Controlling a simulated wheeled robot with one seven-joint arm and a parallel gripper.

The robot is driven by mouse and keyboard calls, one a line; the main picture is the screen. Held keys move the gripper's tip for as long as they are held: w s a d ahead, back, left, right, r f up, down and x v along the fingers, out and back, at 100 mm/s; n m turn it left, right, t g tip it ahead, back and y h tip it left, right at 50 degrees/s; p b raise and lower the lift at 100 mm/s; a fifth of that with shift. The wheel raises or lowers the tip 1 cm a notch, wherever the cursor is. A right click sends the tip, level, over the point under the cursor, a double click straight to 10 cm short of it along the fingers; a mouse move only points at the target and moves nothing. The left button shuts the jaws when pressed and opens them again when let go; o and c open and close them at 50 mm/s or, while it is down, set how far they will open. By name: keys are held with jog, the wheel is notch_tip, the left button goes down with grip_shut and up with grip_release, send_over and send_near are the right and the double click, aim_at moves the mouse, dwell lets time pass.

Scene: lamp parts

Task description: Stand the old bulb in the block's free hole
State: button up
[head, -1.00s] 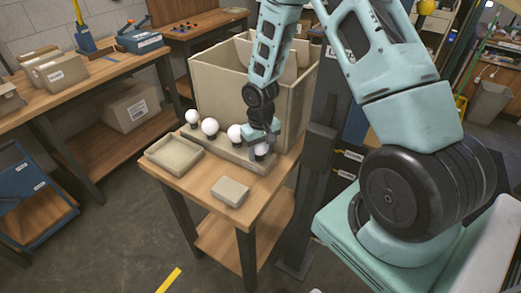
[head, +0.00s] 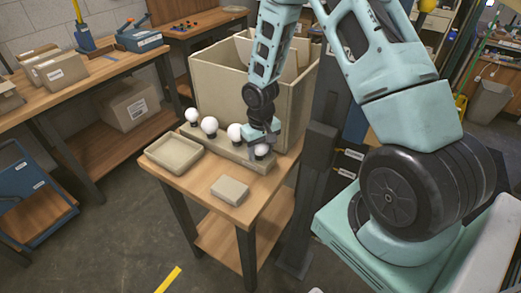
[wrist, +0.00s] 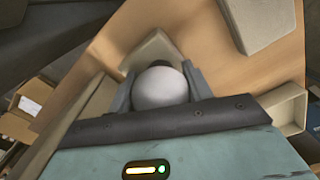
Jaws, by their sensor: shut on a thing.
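A white round bulb (head: 262,150) with a dark base is between the fingers of my gripper (head: 262,139). It is upright at the right end of the long beige block (head: 222,149). In the wrist view the white bulb (wrist: 160,87) sits between the two grey fingers, with the block's end (wrist: 153,50) beyond it. Its base is mostly hidden, so I cannot tell how deep it sits in a hole. Three other white bulbs, at left (head: 191,114), middle (head: 209,125) and nearer my gripper (head: 234,132), stand in a row along the block.
A shallow beige tray (head: 150,158) lies at the table's left, and a small beige box (head: 230,190) at the front. A tall beige bin (head: 222,95) stands right behind the block. Bare wooden tabletop (head: 262,190) lies right of the small box.

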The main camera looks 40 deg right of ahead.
jog(key=shift+r, duration=0.15)
jog(key=o, duration=0.9)
notch_tip(320, 180, up, 17)
jog(key=shift+r+b, duration=0.2)
jog(key=shift+b, duration=0.65)
jog(key=s+a+r+n, duration=0.2)
jog(key=s+a+n, duration=0.15)
jog(key=a, duration=0.65)
jog(key=s+a+n, duration=0.1)
jog(key=s+a, duration=0.3)
jog(key=s, duration=0.2)
jog(key=s+a+r+n, duration=0.1)
jog(key=s+a+n, duration=0.1)
jog(key=s+a, duration=0.3)
jog(key=s+a+n, duration=0.2)
jog(key=s+a, duration=0.3)
jog(key=s, duration=0.4)
jog(key=shift+s+a+r+n+y, duration=0.15)
jog(key=shift+a+r+n+y, duration=0.05)
jog(key=shift+r+n+y, duration=0.1)
